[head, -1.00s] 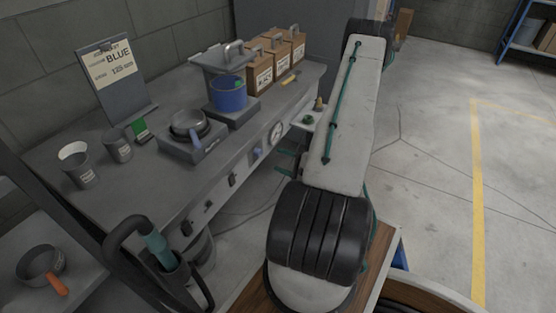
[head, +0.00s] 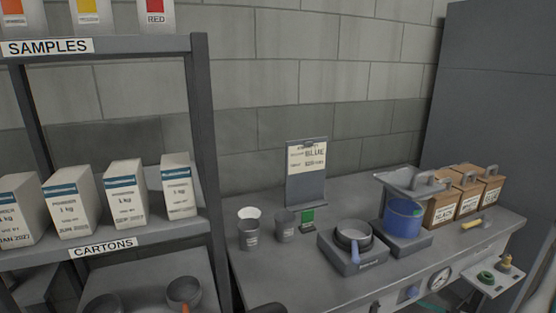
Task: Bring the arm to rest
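My gripper is not in view in the head picture, so I cannot see whether it is open or shut. No clear part of my arm shows either. The grey workbench (head: 290,272) runs along the wall. On it a blue pot (head: 403,219) stands on a grey base, under a raised grey cover (head: 411,181). A dark pan (head: 353,238) with a blue handle sits on another grey unit to its left.
Wooden boxes (head: 441,209) stand at the bench's right, a clipboard sign (head: 306,170) at the back. Two cups (head: 249,232) (head: 285,226) stand at left. A shelf rack (head: 203,130) with several cartons (head: 124,193) fills the left. A small side shelf (head: 508,276) juts out at lower right.

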